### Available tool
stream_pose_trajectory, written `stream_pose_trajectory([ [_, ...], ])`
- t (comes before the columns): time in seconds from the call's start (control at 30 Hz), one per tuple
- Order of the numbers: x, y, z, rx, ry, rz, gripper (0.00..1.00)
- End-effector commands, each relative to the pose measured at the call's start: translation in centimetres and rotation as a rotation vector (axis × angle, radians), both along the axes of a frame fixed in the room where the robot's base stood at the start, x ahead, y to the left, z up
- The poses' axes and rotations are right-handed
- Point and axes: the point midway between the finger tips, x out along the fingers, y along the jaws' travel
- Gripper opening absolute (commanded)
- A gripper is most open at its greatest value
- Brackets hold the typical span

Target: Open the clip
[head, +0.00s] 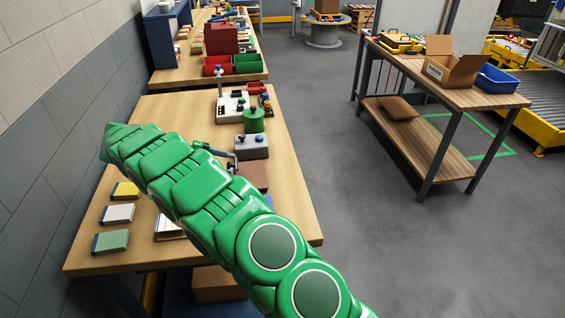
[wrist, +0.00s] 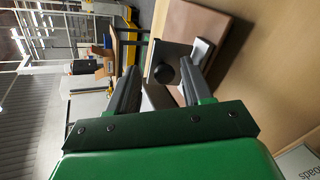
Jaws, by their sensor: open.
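In the wrist view, the two dark fingers of my gripper (wrist: 160,68) are apart. A brown block (wrist: 192,28) lies just beyond on the wooden table, and this brown block also shows in the head view (head: 252,176). There, my green arm crosses the table and hides most of the work spot. A bent metal piece (head: 228,158) sticks out behind the arm.
Yellow (head: 126,190), white (head: 118,213) and green (head: 111,241) pads lie at the table's left. Open floor (head: 340,190) lies to the right.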

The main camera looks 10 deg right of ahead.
Motion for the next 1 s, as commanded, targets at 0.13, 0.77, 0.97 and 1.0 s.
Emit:
stream_pose_trajectory([
  [0.13, 0.1, -0.2, 0.1, 0.021, 0.000, -0.001, 0.50],
  [0.77, 0.1, -0.8, 0.3, 0.134, -0.001, -0.002, 0.50],
  [0.97, 0.1, -1.1, 0.6, 0.186, -0.003, -0.001, 0.50],
  [1.0, 0.1, -1.2, 0.6, 0.198, -0.003, -0.002, 0.50],
])
